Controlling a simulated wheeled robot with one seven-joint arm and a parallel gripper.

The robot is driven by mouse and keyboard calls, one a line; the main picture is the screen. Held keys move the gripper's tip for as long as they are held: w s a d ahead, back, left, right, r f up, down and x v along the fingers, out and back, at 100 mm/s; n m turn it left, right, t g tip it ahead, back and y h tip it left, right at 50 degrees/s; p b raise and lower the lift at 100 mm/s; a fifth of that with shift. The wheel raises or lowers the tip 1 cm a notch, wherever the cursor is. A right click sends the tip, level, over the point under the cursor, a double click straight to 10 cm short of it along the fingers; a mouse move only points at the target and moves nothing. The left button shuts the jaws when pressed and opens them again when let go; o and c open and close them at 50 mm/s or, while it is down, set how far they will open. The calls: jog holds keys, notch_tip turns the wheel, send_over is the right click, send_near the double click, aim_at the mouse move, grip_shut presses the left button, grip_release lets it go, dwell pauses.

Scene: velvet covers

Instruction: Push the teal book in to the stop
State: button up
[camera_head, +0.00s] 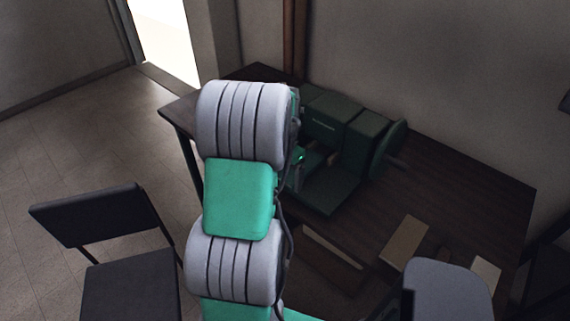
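A gap is visible in the row beside my arm. I cannot tell which block is the teal book. A flat dark green base (327,193) extends in front of the row. My gripper (304,166) is mostly hidden behind my grey and teal arm, close to the left part of the row. Its fingers and any contact cannot be made out.
The table (455,185) is bare to the right of the row. A tan block (403,241), a pale block (485,273) and a brown tray-like thing (330,250) are nearer. A black chair (95,213) is at left.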

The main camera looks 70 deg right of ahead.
jog(key=shift+f, duration=0.4)
jog(key=shift+c, duration=0.6)
jog(key=c, duration=1.5)
jog(key=shift+d, duration=0.1)
